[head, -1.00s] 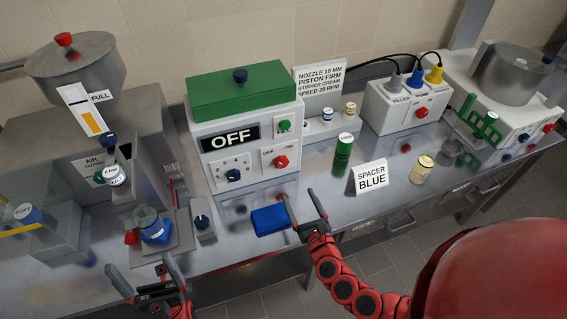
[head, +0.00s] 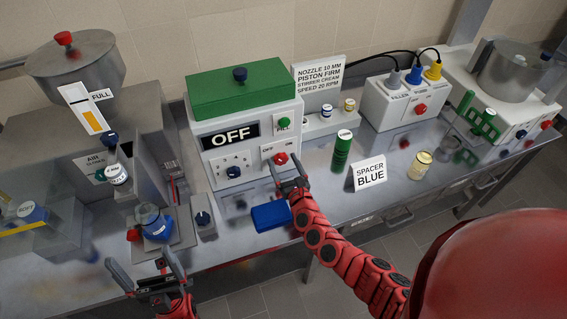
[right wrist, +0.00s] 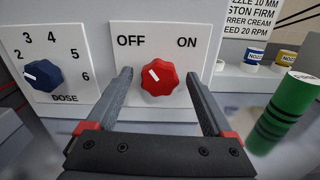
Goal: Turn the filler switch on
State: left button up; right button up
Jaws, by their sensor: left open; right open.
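The filler's control box (head: 245,130) is white with a green top and a display reading OFF. Its red switch knob (head: 280,158) sits on the front between the labels OFF and ON. In the right wrist view the knob (right wrist: 160,77) has a white mark pointing up and left, toward OFF. My right gripper (head: 285,166) is open in front of the knob, one finger on each side, with no clear contact. My left gripper (head: 142,259) is open and empty above the front left edge of the bench.
A blue dose dial (right wrist: 43,75) is left of the knob. A blue block (head: 271,216) lies below my right gripper. A green cylinder (head: 341,152) and a SPACER BLUE card (head: 369,173) stand to the right. A box with plugs and another red knob (head: 420,109) is farther right.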

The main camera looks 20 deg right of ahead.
grip_shut()
jog(key=shift+d+f+m+b, duration=0.1)
jog(key=shift+f+m+b, duration=0.1)
jog(key=shift+m+b, duration=1.15)
jog(key=m+b, duration=0.3)
jog(key=shift+m, duration=0.25)
jog(key=m+b, duration=0.2)
jog(key=m, duration=0.2)
jog(key=shift+d+m+b, duration=0.1)
jog(key=shift+m+b, duration=0.75)
jog(key=shift+m, duration=0.95)
grip_release()
